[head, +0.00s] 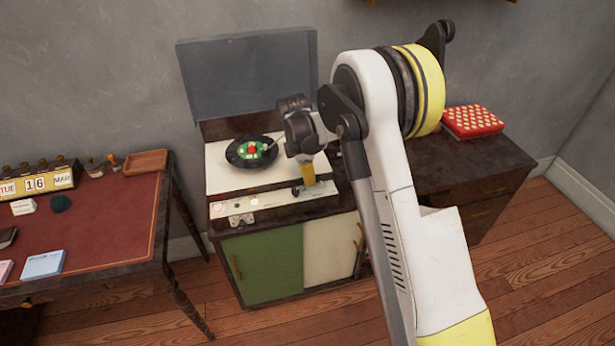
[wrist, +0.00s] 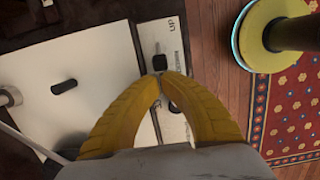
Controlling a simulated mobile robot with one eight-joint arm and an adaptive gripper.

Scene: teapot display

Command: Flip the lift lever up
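The record player (head: 222,176) is set into a cabinet top, with a white deck and a record with a green and red label. In the wrist view a small black lever (wrist: 159,62) sits on the white control strip beside the printed word "UP". My gripper (head: 308,184) is over the right part of that strip in the head view, pointing down. In the wrist view its yellow fingers (wrist: 164,79) come together at the tips, just below the lever, with nothing clearly held. Whether the tips touch the lever I cannot tell.
A black oval piece (wrist: 64,87) and the tonearm (wrist: 10,97) are close by on the deck. The raised lid (head: 250,75) stands behind. A desk (head: 110,215) is at left, and a red patterned box (head: 472,121) lies on the surface at right.

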